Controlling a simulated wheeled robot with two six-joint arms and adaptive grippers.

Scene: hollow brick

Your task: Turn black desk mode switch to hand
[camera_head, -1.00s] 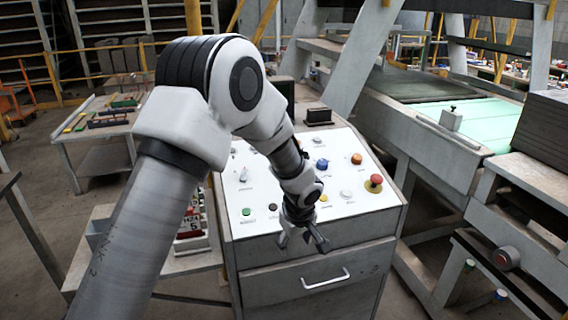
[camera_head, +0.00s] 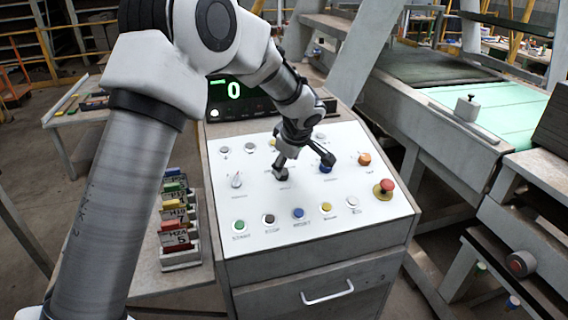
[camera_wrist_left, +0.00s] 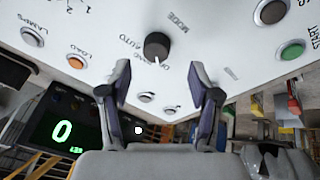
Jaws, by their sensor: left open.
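The black mode switch (camera_wrist_left: 157,46) is a round knob on the white panel, just beyond my left fingertips in the left wrist view. A MODE label and an AUTO label show beside it; other lettering is partly hidden by a finger. A pale mark on the knob points toward my gripper. In the head view my left gripper (camera_head: 306,163) hangs low over the middle of the panel. In the wrist view my left gripper (camera_wrist_left: 162,80) has its fingers spread and empty, apart from the knob. My right gripper is in neither view.
The sloped desk panel (camera_head: 330,222) carries several buttons, including a green one (camera_head: 239,225), an orange one (camera_head: 364,159) and a red emergency button (camera_head: 384,187). A lit display (camera_head: 235,92) showing 0 stands behind. A rack of coloured cards (camera_head: 178,225) stands left of the desk.

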